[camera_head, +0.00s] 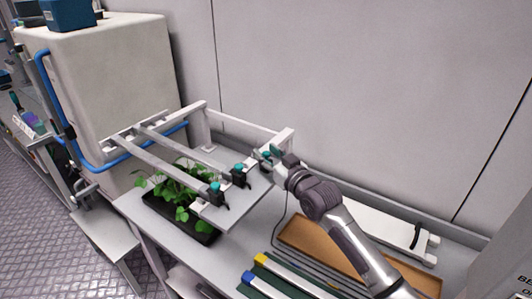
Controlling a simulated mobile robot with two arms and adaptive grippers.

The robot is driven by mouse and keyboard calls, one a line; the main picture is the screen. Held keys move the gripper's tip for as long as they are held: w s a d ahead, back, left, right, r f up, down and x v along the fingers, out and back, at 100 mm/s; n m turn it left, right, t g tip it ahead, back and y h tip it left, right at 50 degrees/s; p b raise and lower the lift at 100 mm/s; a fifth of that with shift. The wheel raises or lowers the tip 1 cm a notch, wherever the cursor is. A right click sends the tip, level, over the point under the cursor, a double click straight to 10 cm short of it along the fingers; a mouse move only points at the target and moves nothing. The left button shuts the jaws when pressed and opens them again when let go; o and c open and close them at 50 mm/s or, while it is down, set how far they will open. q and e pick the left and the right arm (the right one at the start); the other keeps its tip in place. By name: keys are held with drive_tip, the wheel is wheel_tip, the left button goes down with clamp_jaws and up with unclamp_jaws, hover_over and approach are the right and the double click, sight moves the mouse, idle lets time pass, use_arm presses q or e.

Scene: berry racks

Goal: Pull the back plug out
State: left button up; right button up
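Several plugs with dark bodies and teal tops sit along the right end of a pale rail rack (165,158). The front plug (217,196) and the middle plug (239,178) show clearly. My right gripper (273,157) is at the back end of this row, at the back plug (266,156), which it partly hides. The fingers are small and dark there, so I cannot tell whether they are closed on the plug or just beside it. My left gripper is not in view.
Leafy plants in a black tray (182,217) stand under the rack on a grey bench. A white tank (105,75) with a blue hose (52,95) is at the left. A brown board (310,238) and blue- and yellow-ended bars (290,277) lie at the front right. A wall closes the back.

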drive_tip(key=shift+s, duration=0.1)
drive_tip(key=shift+s+d, duration=0.25)
drive_tip(key=shift+s, duration=0.1)
drive_tip(key=v, duration=1.1)
drive_tip(key=shift+d+f, duration=0.1)
